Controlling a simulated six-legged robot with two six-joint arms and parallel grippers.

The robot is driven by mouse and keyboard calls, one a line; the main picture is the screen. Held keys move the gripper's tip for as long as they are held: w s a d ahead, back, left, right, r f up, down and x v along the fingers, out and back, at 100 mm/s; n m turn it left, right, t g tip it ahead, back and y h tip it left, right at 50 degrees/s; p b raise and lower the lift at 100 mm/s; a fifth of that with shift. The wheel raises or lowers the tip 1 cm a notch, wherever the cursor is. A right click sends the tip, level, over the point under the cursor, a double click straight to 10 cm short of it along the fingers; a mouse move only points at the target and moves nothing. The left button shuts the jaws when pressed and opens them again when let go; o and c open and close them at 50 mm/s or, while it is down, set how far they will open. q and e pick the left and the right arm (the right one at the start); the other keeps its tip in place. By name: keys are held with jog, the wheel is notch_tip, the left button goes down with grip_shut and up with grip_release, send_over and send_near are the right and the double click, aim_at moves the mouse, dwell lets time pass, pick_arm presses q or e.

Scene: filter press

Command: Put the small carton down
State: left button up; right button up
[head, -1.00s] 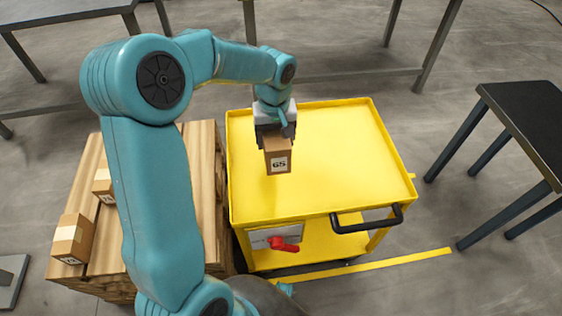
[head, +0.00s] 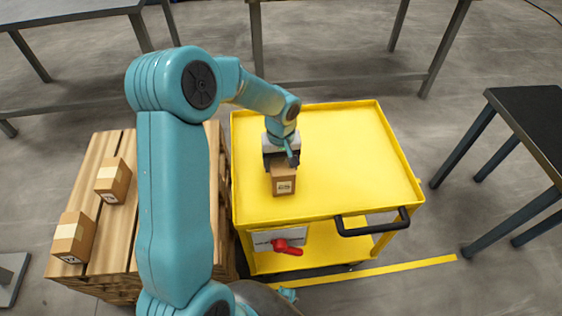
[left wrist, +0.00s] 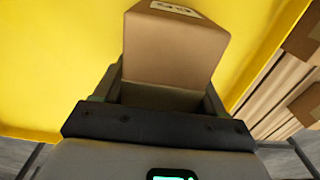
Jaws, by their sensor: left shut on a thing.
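The small brown carton (head: 284,182) with a white printed label is in my left gripper (head: 281,162), over the left part of the yellow cart's top (head: 345,150). In the left wrist view the carton (left wrist: 172,50) sits between the two fingers of the gripper (left wrist: 160,95), with yellow behind it. The carton looks upright and at or very close to the cart's surface; I cannot tell whether it touches. My right gripper is not in view.
A wooden pallet stack (head: 95,225) left of the cart bears two more cartons, one farther back (head: 113,181) and one at the front (head: 74,237). The cart has raised edges and a black handle (head: 372,224). A dark table (head: 535,115) stands at right. Most of the cart top is clear.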

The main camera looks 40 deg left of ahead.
pick_arm(q)
jog(key=o, duration=1.4)
jog(key=shift+f, duration=0.1)
jog(key=shift+r+p, duration=0.3)
jog(key=shift+r, duration=0.1)
notch_tip(320, 180, up, 12)
jog(key=shift+f+p, duration=0.2)
jog(key=shift+p, duration=0.75)
